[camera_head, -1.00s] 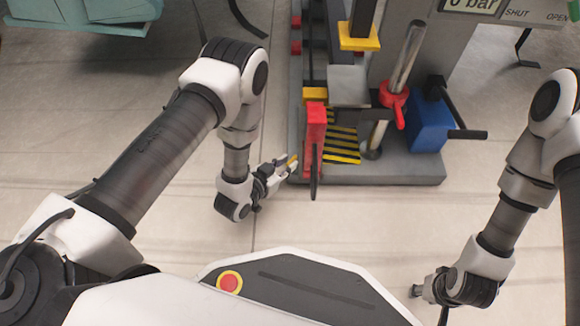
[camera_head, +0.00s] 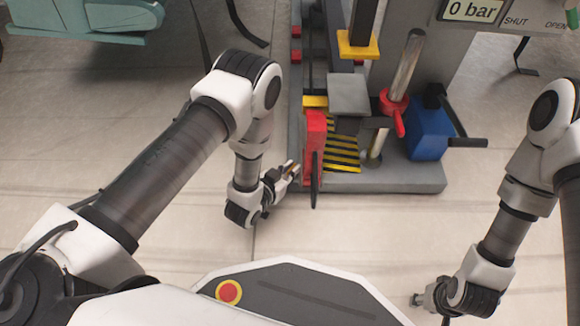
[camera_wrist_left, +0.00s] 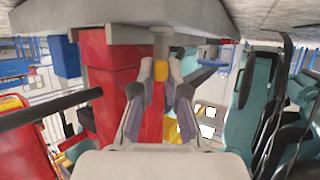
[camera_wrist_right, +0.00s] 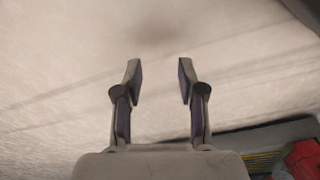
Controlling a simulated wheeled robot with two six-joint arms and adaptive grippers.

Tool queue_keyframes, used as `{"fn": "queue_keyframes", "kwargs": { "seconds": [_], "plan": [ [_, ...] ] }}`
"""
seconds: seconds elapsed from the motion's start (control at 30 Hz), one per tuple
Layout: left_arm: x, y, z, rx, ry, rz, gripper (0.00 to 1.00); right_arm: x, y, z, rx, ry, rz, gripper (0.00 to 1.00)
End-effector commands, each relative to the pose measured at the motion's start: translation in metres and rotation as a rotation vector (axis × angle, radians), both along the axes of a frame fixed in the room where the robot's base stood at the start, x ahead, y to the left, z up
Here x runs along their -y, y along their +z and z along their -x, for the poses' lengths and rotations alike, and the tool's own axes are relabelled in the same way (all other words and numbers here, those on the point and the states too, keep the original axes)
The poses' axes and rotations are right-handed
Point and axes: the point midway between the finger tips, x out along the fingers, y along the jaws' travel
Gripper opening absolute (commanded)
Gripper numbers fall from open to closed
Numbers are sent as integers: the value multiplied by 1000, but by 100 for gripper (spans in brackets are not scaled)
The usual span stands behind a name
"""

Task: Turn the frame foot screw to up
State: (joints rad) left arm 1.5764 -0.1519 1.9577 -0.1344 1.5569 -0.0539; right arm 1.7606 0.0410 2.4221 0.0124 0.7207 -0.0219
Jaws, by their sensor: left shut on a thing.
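The frame foot screw (camera_wrist_left: 161,69) shows in the left wrist view as a small orange-yellow head on a short stem under the grey base plate. My left gripper (camera_wrist_left: 161,77) has its fingertips on both sides of this head, shut on it. In the head view my left gripper (camera_head: 290,171) is low beside the left front corner of the grey base (camera_head: 400,180), and the screw is mostly hidden by the fingers. Which way the screw is turned cannot be told. My right gripper (camera_wrist_right: 160,80) is open and empty above bare floor; it also shows in the head view (camera_head: 418,298).
A red-collared lever (camera_head: 393,105) and a blue box (camera_head: 430,130) are further right on the base. Teal seats (camera_head: 85,25) are at the upper left. The floor in front is clear.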

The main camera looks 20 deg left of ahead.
Motion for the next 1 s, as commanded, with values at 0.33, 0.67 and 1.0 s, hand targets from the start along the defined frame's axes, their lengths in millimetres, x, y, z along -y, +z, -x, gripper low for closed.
{"fn": "queue_keyframes", "kwargs": {
  "seconds": [0.33,0.67,1.0],
  "plan": [
    [4,6,2,-3,227,2,0,-1,47,13,-35,-17,-7,40],
    [6,5,1,-3,480,3,0,-1,83,19,-53,-22,-10,40],
    [6,2,1,-3,618,2,0,-2,106,21,-57,-16,-10,40]
  ]
}}
